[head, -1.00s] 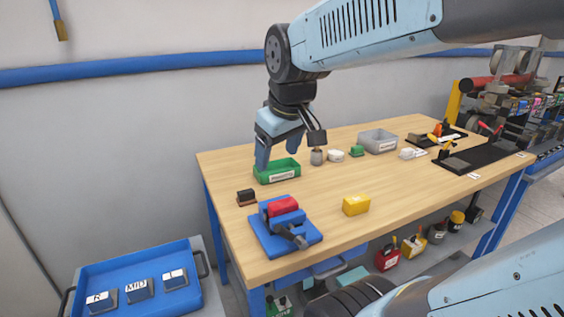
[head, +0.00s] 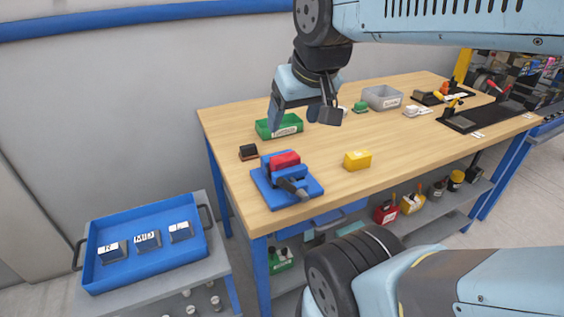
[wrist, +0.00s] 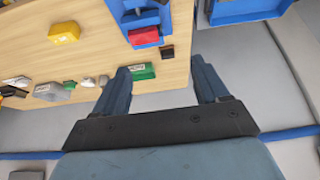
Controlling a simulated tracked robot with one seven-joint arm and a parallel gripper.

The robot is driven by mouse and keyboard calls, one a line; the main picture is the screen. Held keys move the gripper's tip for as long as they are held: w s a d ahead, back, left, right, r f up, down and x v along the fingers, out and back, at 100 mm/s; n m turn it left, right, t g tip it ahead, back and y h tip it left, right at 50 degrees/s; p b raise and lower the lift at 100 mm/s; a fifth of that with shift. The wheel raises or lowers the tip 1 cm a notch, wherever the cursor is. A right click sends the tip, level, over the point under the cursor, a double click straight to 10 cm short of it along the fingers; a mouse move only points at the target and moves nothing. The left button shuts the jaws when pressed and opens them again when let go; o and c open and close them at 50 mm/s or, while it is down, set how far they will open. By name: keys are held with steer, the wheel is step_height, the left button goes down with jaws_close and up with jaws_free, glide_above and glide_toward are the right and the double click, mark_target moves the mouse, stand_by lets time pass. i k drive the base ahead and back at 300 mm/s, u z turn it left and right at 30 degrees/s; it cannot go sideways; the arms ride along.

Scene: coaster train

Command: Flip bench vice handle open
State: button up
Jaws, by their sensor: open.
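The bench vice (head: 286,185) sits on a blue base plate near the front left corner of the wooden table. A red block (head: 285,160) is at its jaws, and a dark grey handle (head: 293,189) lies at its front, angled down toward the right. The vice also shows at the top of the wrist view (wrist: 140,22), partly cut off by the frame edge. My gripper (head: 292,117) is open and empty. It hangs above the table behind the vice, around the green bin, with clear space between it and the vice.
A green bin (head: 279,126) and a small dark block (head: 248,153) lie behind the vice. A yellow block (head: 357,160) stands to its right. A grey bin (head: 382,97) is farther back. A blue tray (head: 146,286) sits on a cart at the left.

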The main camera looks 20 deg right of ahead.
mark_target(281, 182)
steer(key=z, duration=0.5)
steer(key=k, duration=1.1)
steer(key=z, duration=0.05)
steer(key=i, duration=0.5)
